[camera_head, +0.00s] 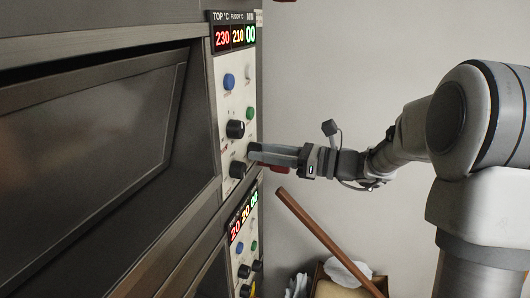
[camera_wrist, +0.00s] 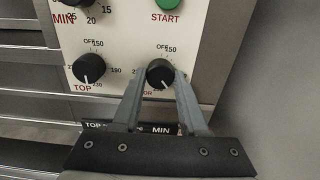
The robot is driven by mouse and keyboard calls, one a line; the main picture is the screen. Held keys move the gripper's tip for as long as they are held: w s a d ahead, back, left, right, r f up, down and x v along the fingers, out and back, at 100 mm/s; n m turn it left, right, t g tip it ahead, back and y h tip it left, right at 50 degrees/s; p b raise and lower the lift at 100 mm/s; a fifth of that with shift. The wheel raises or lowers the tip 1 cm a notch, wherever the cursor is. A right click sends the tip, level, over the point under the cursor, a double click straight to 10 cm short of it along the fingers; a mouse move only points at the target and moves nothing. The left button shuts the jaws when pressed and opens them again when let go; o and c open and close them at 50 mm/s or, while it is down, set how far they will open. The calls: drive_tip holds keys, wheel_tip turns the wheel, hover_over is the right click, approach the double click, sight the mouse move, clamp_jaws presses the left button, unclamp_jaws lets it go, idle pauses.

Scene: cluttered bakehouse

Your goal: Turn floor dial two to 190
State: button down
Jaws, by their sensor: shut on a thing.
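The floor dial (camera_wrist: 158,70) is a round black knob on the pale upper oven panel (camera_head: 226,104). My gripper (camera_wrist: 160,80) is shut on it, one finger on each side. Its white mark points down and slightly right; the fingers partly hide its scale and label. In the head view my gripper (camera_head: 256,152) reaches the panel from the right and mostly hides this dial. The upper display (camera_head: 236,37) reads 230 for top, 210 for floor and 00 for minutes. The black top dial (camera_wrist: 88,68) is just left of the held dial, apart from the fingers.
A black minutes dial (camera_head: 235,129) and a green start button (camera_head: 249,113) sit above. A second panel below has its own display (camera_head: 242,217) and knobs. A wooden bar (camera_head: 325,240) leans low on the right, near a box with white cloth (camera_head: 347,273).

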drive_tip(key=shift+f+n+b, duration=0.1)
drive_tip(key=shift+n+b, duration=0.2)
drive_tip(key=shift+b, duration=0.15)
drive_tip(key=n+b, duration=0.7)
drive_tip(key=b, duration=0.1)
idle(0.4)
drive_tip(key=shift+c, duration=2.2)
unclamp_jaws()
drive_tip(key=shift+d, duration=0.1)
drive_tip(key=v, duration=1.7)
